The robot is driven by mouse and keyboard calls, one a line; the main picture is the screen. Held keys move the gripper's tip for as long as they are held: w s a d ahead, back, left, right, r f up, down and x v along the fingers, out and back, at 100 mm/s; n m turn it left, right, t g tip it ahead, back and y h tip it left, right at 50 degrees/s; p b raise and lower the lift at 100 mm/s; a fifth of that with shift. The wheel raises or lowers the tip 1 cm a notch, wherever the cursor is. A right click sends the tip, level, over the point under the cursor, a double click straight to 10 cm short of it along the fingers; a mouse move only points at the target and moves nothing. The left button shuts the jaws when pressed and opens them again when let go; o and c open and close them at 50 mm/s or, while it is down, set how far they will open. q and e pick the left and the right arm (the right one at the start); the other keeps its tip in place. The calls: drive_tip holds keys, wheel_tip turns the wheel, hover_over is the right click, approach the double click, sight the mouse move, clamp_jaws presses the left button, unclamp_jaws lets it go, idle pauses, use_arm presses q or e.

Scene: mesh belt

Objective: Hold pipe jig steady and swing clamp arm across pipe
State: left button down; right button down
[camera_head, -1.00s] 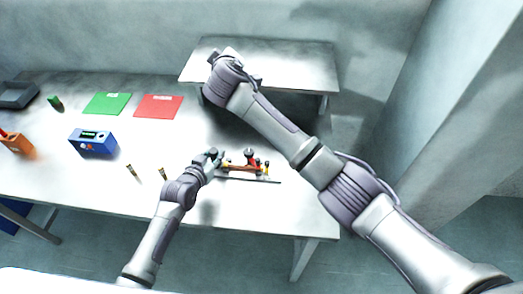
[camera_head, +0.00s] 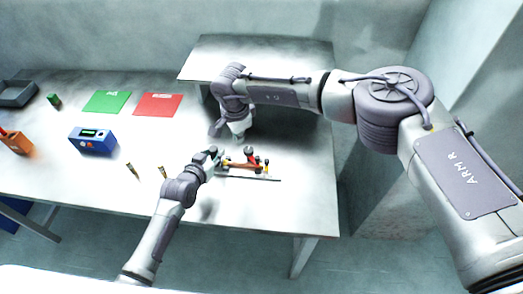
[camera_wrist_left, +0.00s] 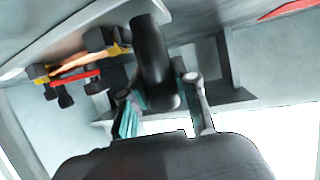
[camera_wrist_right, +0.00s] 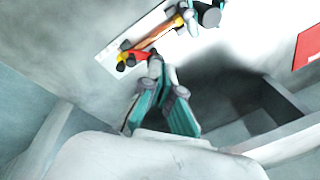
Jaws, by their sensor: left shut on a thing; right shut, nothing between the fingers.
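The pipe jig stands near the table's front right, on a pale base plate (camera_head: 255,178). A copper-coloured pipe (camera_head: 240,166) lies along it, also seen in the right wrist view (camera_wrist_right: 162,35). In the left wrist view a red bar, seemingly the clamp arm (camera_wrist_left: 78,77), runs beside the pipe, with yellow parts and black knobs around it. My left gripper (camera_head: 215,154) is shut on a black cylindrical handle (camera_wrist_left: 150,60) at the jig's left end. My right gripper (camera_head: 238,139) is shut and empty, just behind and above the jig; its fingertips (camera_wrist_right: 158,68) point at the jig's red and yellow end.
A raised shelf (camera_head: 290,50) stands behind the jig. Green (camera_head: 106,101) and red (camera_head: 158,104) mats lie at the back. A blue box (camera_head: 93,141), an orange holder (camera_head: 16,143) and two small brass-coloured pieces (camera_head: 132,170) are to the left. The table right of the jig is clear.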

sight(255, 161)
drive_tip(key=w+d+r+n+h, duration=0.1)
drive_tip(key=w+d+h, duration=0.1)
drive_tip(key=d, duration=0.4)
drive_tip(key=shift+w+d+t+h, duration=0.15)
drive_tip(key=shift+d+t+h, duration=0.25)
drive_tip(key=shift+h, duration=0.2)
drive_tip(key=x, duration=1)
drive_tip(key=shift+a, duration=0.15)
drive_tip(key=shift+s+a, duration=1.05)
drive_tip(key=shift+s, duration=0.05)
drive_tip(key=shift+s+a, duration=0.35)
drive_tip(key=shift+s, duration=0.05)
drive_tip(key=shift+s+a, duration=0.2)
drive_tip(key=shift+s, duration=0.1)
drive_tip(key=shift+s+a, duration=0.4)
drive_tip(key=shift+s, duration=0.05)
drive_tip(key=shift+s+a, duration=0.45)
drive_tip(key=shift+a, duration=0.3)
